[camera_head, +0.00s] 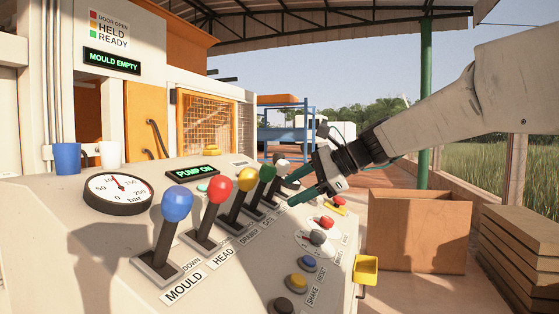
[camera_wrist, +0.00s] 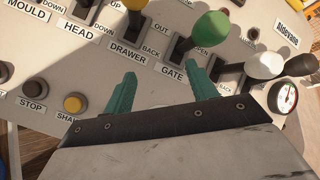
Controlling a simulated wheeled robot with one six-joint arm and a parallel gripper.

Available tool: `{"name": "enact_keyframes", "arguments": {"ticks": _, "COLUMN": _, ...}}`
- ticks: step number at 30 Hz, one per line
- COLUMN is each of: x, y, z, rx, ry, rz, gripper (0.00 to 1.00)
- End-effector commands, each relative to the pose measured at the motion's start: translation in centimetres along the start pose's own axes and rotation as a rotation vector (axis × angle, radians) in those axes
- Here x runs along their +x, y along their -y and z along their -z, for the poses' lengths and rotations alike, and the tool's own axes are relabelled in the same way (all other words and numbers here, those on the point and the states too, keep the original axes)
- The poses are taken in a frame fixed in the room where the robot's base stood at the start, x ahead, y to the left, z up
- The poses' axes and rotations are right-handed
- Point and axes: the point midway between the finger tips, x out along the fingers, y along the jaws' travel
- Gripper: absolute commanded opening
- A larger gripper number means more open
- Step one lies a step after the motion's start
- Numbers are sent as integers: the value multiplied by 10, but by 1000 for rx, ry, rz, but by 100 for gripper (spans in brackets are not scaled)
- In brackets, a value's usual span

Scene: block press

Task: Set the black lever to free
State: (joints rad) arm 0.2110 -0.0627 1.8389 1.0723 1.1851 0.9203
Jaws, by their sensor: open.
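A dark rounded knob (camera_wrist: 300,65) shows at the right of the wrist view, just past a white knob (camera_wrist: 265,65); it looks like the black lever's knob. Its slot and any label are hidden, so I cannot tell its setting. In the head view I cannot make the black lever out clearly near my arm. My gripper (camera_head: 297,188) has green fingers and is open and empty above the right part of the console. In the wrist view the gripper (camera_wrist: 163,92) spans the GATE label, left of the white and dark knobs and touching neither.
Blue (camera_head: 176,204), red (camera_head: 217,190), yellow (camera_head: 247,179) and green (camera_head: 267,174) levers stand in a row left of my gripper. Buttons and a dial (camera_head: 318,237) lie in front. A pressure gauge (camera_head: 118,193) is at left.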

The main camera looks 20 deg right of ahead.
Motion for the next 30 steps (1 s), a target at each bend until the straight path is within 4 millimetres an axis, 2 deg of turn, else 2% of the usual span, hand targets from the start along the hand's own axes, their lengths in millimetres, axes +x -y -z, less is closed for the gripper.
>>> {"name": "enact_keyframes", "arguments": {"ticks": 1, "x": 1, "y": 42, "z": 13, "rx": 132, "ry": 60, "rz": 71, "gripper": 57}}
{"name": "enact_keyframes", "arguments": {"ticks": 3, "x": -3, "y": 94, "z": 25, "rx": 312, "ry": 161, "rz": 165, "gripper": 57}}
{"name": "enact_keyframes", "arguments": {"ticks": 6, "x": -12, "y": 154, "z": 47, "rx": 525, "ry": 299, "rz": 264, "gripper": 57}}
{"name": "enact_keyframes", "arguments": {"ticks": 9, "x": -10, "y": 190, "z": 66, "rx": 678, "ry": 395, "rz": 323, "gripper": 57}}
{"name": "enact_keyframes", "arguments": {"ticks": 12, "x": 2, "y": 211, "z": 84, "rx": 790, "ry": 447, "rz": 360, "gripper": 57}}
{"name": "enact_keyframes", "arguments": {"ticks": 17, "x": 17, "y": 225, "z": 100, "rx": 879, "ry": 477, "rz": 389, "gripper": 57}}
{"name": "enact_keyframes", "arguments": {"ticks": 30, "x": 69, "y": 257, "z": 87, "rx": 886, "ry": 478, "rz": 391, "gripper": 57}}
